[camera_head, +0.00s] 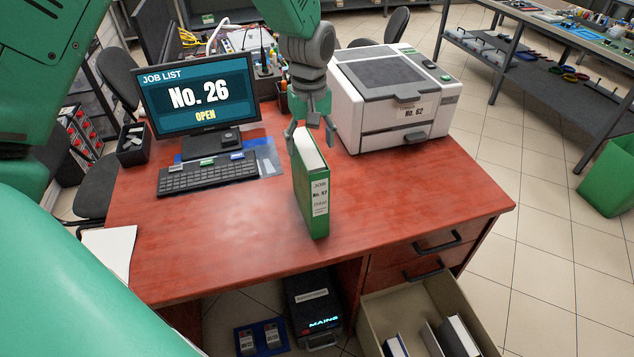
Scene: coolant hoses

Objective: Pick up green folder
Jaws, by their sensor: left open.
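The green folder (311,197) stands upright on the red desk, its white-labelled spine facing me. The label reads "JOB" and what looks like "No. 97". My left gripper (311,136) is right above and behind the folder's top, pointing down. Its fingers are open and spread to either side of the top edge. I cannot tell whether they touch the folder. My right gripper is not in view.
A monitor (197,95) and keyboard (207,173) stand at the desk's left, a white printer (390,95) at the right. The red desk top (235,235) is clear around the folder. Below, an open box (375,310) holds several binders.

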